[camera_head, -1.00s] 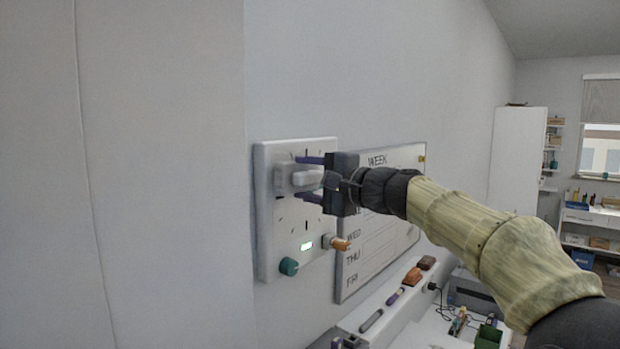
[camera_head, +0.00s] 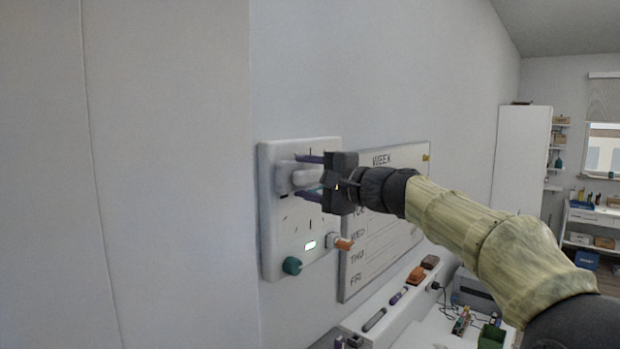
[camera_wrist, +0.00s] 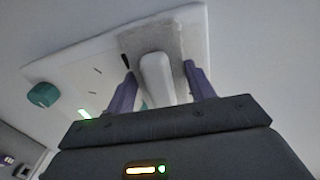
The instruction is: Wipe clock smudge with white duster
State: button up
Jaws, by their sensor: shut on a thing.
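The white duster (camera_head: 303,180) has a pale handle and a grey pad. In the wrist view the grey pad (camera_wrist: 133,42) lies against the clock face near its top edge, and the white handle (camera_wrist: 155,75) points towards me. My gripper (camera_head: 309,177) is shut on the handle, with a purple finger on each side. The smudge is not visible; the pad and gripper cover part of the face.
A whiteboard (camera_head: 375,262) with weekday lettering hangs just right of the clock. Below it, a ledge holds markers (camera_head: 374,320) and brown and orange erasers (camera_head: 417,274). A white cabinet (camera_head: 525,160) stands farther back. The wall left of the clock is bare.

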jog(key=shift+w+a, duration=0.35)
jog(key=shift+a, duration=0.1)
jog(key=shift+d, duration=0.1)
jog(key=shift+w+d+p, duration=0.65)
jog(key=shift+w+d, duration=0.5)
jog(key=shift+w, duration=0.25)
jog(key=w+d+p, duration=0.2)
jog(key=w, duration=0.1)
jog(key=shift+b, duration=0.3)
dwell(0.4)
